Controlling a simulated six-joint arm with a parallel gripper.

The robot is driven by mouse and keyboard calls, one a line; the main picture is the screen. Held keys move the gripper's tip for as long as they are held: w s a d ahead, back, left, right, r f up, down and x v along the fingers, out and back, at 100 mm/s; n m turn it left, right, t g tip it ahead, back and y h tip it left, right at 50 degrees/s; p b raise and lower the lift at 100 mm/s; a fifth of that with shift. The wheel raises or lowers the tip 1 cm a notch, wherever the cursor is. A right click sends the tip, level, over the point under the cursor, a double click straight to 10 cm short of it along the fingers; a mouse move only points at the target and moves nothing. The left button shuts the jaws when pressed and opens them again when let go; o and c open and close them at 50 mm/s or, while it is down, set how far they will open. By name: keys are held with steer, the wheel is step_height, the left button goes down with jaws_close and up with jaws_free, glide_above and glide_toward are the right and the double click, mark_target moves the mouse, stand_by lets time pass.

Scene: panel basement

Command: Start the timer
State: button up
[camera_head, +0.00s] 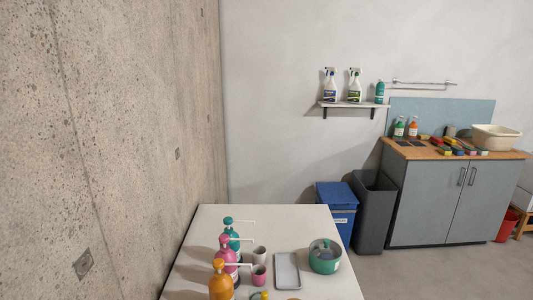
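I cannot make out a timer for certain in this view. On the white table (290,216) stand three pump bottles in a row along its left side: teal (231,238), pink (227,254) and orange (221,286). A small yellow and green object (260,296) is cut off by the bottom edge; I cannot tell what it is. My gripper is not in view.
A grey cup (259,254), a pink cup (259,275), a shallow grey tray (287,284) and a round green container (324,257) share the table. The table's far end is clear. A concrete wall (110,130) borders the left. Bins and a cabinet (430,200) stand beyond.

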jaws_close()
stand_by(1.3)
